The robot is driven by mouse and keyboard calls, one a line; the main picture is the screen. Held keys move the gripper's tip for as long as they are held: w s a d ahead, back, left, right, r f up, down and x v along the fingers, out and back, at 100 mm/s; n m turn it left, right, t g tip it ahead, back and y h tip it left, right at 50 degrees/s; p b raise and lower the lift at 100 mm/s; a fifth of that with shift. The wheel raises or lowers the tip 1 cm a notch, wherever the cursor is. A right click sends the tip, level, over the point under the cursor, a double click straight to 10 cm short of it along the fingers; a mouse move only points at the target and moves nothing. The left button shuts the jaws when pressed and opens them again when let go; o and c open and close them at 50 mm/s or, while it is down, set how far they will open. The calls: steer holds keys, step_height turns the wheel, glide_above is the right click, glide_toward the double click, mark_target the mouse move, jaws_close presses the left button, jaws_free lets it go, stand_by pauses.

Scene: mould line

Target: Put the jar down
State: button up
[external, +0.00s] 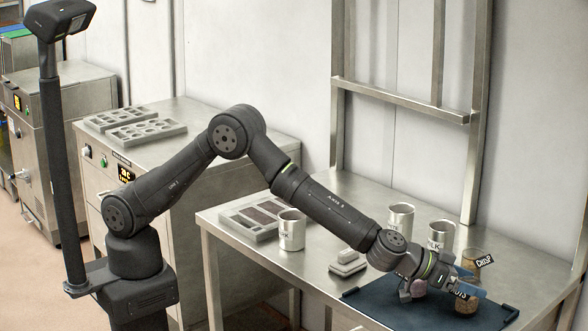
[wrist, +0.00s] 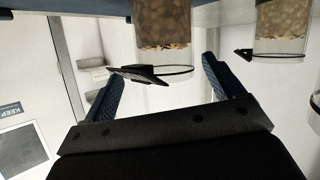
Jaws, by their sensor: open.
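A clear jar with brown contents and a dark tag (external: 466,305) stands on the dark blue mat (external: 385,302) at the front right of the steel table. My gripper (external: 467,282) is low beside it, its blue fingers apart. In the wrist view, which looks upside down, the jar (wrist: 165,28) shows ahead of and between the two open fingers (wrist: 165,70), with gaps on both sides. The jar appears upright. Part of it is hidden by my gripper in the external view.
A second jar (external: 471,262) with a tag stands close behind; it also shows in the wrist view (wrist: 282,28). Metal cups (external: 440,237), (external: 400,220) and (external: 292,232) stand farther back and left. A grey block (external: 347,262) and a mould tray (external: 250,218) lie left of the mat.

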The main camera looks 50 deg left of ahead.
steer(key=v, duration=1.1)
steer(key=shift+s, duration=0.2)
steer(key=shift+w, duration=0.1)
steer(key=x, duration=1.2)
steer(key=shift+a, duration=0.1)
steer(key=shift+r, duration=0.95)
steer(key=shift+f, duration=0.15)
